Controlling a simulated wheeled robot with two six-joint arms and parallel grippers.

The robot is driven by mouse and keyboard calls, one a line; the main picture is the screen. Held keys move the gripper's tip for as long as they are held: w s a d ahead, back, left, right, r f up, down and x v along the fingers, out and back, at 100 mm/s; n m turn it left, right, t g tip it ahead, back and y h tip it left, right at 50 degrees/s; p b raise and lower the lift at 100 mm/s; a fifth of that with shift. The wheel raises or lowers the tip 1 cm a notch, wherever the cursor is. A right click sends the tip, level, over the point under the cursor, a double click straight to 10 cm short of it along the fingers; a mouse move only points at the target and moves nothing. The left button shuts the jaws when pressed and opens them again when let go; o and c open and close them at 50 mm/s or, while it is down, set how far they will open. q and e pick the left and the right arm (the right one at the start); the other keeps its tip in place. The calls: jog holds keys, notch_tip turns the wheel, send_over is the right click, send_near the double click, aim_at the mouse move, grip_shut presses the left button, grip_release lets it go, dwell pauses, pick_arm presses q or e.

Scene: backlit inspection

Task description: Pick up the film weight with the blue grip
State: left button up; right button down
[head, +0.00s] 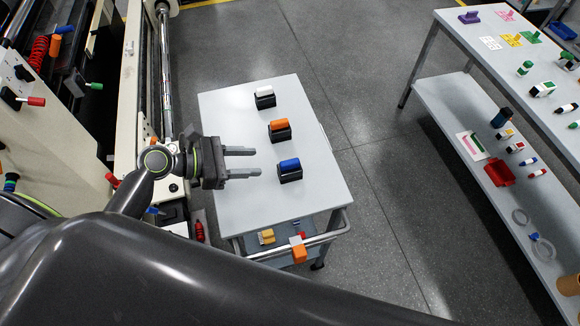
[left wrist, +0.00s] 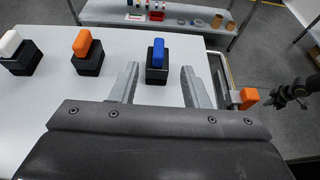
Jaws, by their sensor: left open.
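The film weight with the blue grip (head: 289,168) stands upright on the white cart top (head: 235,120), the nearest of three weights in the head view. It has a black base. In the left wrist view the blue-grip weight (left wrist: 158,62) shows between and beyond my fingers. My left gripper (head: 257,162) is open and empty above the cart, left of the blue-grip weight and apart from it. The left gripper also shows in the left wrist view (left wrist: 160,85).
An orange-grip weight (head: 279,130) and a white-grip weight (head: 265,97) stand farther back on the cart. The cart's handle (head: 325,236) is at its near edge. A machine (head: 130,80) stands at left, a loaded two-level table (head: 470,110) at right. The cart's right side is clear.

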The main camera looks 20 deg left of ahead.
aim_at(289, 162)
pick_arm(q)
jog(key=p+x, duration=0.1)
jog(key=x, duration=0.4)
jog(key=shift+w+d, duration=0.1)
jog(key=shift+d, duration=0.2)
jog(key=shift+w+d+f, duration=0.4)
jog(key=shift+d, duration=0.05)
jog(key=p+x, duration=0.1)
jog(key=x, duration=0.3)
jog(key=shift+w+d+f, duration=0.1)
jog(key=shift+f, duration=0.2)
grip_shut()
pick_arm(e)
jog(key=shift+w+a+r, duration=0.15)
jog(key=shift+w+r, duration=0.9)
jog(key=shift+r, duration=0.2)
